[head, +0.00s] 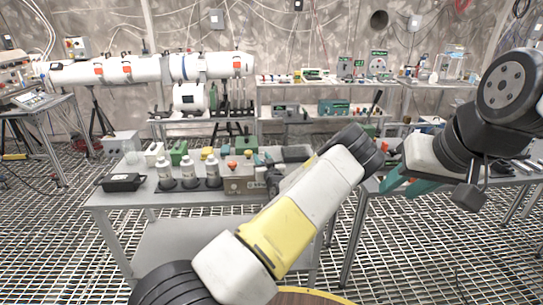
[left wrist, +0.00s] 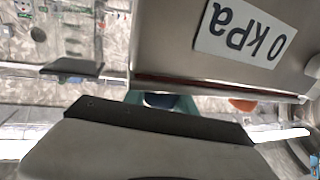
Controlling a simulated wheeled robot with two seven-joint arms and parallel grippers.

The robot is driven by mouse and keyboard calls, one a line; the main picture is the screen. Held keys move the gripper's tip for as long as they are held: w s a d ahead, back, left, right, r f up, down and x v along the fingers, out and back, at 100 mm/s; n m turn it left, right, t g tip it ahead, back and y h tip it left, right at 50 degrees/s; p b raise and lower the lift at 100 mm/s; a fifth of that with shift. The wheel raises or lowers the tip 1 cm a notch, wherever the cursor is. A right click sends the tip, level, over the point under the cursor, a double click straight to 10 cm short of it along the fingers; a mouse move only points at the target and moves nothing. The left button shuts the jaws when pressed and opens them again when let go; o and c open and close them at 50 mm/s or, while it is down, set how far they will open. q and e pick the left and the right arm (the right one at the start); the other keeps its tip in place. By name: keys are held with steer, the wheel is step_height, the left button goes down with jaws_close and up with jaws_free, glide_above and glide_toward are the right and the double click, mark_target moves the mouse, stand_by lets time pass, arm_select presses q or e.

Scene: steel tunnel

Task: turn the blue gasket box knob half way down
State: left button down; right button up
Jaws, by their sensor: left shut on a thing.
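The gasket box (head: 240,184) is a grey-brown box on the near table in the head view. Its wall with an upside-down "0 kPa" label (left wrist: 240,35) fills the upper right of the left wrist view. The blue knob (left wrist: 158,100) shows as a dark blue patch below the box edge, between the teal fingers of my left gripper (left wrist: 160,102), which is shut on it. In the head view my left arm largely hides that gripper (head: 266,160), and the knob's turn angle cannot be read. My right gripper (head: 408,186) has teal fingers apart, empty, right of the table.
An orange knob (left wrist: 242,105) is beside the blue one. Three grey bottles (head: 189,172) and a black case (head: 121,182) stand left of the box. Green blocks (head: 179,152) are behind. A second table stands to the right.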

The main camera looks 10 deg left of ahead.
arm_select(q)
steer(key=shift+h, duration=0.3)
steer(key=m+h, duration=0.1)
steer(key=h, duration=0.1)
steer(key=m+t+h, duration=0.1)
steer(key=m, duration=0.1)
steer(key=shift+d+t+h, duration=0.2)
steer(key=shift+t+h, duration=0.1)
steer(key=shift+h, duration=0.1)
steer(key=m+h, duration=0.1)
steer(key=h, duration=0.1)
steer(key=m+h, duration=0.1)
steer(key=d+m+h, duration=0.1)
steer(key=h, duration=0.1)
steer(key=shift+w+m+t+h, duration=0.15)
steer(key=shift+m+t+h, duration=0.15)
steer(key=shift+s+d+m+g+h, duration=0.1)
steer(key=shift+d+m+g+h, duration=0.25)
steer(key=shift+m+h, duration=0.75)
steer(key=shift+s+d+m+g+h, duration=0.15)
steer(key=shift+m+g+h, duration=0.4)
steer(key=shift+h, duration=0.95)
steer(key=shift+w+d+m+g+h, duration=0.1)
steer(key=shift+d+m+g+h, duration=0.2)
steer(key=shift+m+h, duration=0.85)
steer(key=shift+s+h, duration=0.1)
steer(key=shift+h, duration=0.15)
steer(key=c, duration=1)
jaws_free()
steer(key=shift+v, duration=3.85)
